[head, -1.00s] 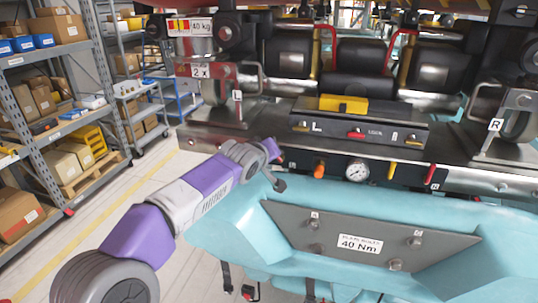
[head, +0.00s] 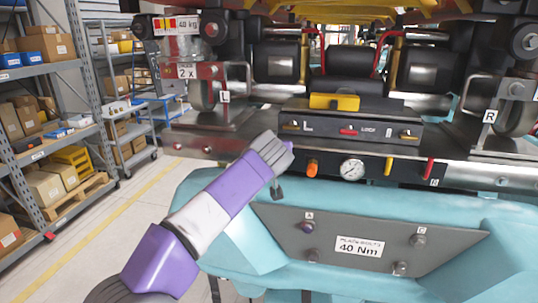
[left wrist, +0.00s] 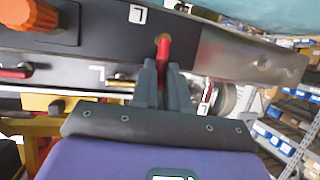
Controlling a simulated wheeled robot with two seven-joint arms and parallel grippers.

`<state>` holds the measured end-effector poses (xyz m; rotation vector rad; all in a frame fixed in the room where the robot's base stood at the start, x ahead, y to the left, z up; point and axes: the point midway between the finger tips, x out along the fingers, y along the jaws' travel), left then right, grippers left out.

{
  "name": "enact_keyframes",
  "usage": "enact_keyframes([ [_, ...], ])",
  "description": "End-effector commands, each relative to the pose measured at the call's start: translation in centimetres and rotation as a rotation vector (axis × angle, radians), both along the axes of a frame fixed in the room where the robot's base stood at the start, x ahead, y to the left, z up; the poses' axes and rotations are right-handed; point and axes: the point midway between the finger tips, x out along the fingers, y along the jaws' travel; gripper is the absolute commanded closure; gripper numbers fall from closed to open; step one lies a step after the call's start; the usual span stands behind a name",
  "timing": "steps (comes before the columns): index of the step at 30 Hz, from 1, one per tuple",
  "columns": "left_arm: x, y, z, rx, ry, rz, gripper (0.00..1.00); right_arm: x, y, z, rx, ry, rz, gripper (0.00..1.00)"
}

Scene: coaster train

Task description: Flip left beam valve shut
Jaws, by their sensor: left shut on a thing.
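The left beam valve has a red lever (left wrist: 163,48) on the black front panel (left wrist: 90,35), near an "L" label in the left wrist view. My left gripper (left wrist: 162,74) is shut on this lever. The lever runs from its pivot on the panel in between the two dark fingers, which hide its outer end. A similar red lever (head: 428,171) hangs down near the "R" end. My right gripper is not in view.
An orange knob (head: 312,169), a pressure gauge (head: 352,170) and a yellow lever (head: 388,166) sit along the panel. A turquoise body (head: 215,205) with a "40 Nm" plate (head: 290,225) lies below. Shelves (head: 50,90) stand left; floor there is clear.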

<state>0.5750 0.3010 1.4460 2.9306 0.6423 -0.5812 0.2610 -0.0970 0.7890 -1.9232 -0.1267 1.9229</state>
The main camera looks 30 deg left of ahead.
Motion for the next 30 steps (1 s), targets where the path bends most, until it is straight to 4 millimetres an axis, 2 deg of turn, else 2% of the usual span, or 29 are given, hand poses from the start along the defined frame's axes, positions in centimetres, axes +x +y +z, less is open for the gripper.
enact_keyframes([
  [15, 0.03, -0.09, -0.05, 0.019, 0.007, -0.001, 1.00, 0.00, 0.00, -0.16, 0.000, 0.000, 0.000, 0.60],
  [16, 0.03, -0.10, -0.06, 0.019, 0.007, -0.001, 0.81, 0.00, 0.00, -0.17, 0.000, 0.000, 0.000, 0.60],
  [20, 0.03, -0.09, -0.06, 0.018, 0.006, 0.000, 0.61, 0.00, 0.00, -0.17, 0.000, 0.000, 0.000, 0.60],
  [30, -0.27, -0.24, 0.10, 0.016, 0.004, -0.001, 0.60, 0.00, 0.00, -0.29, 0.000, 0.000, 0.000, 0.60],
])
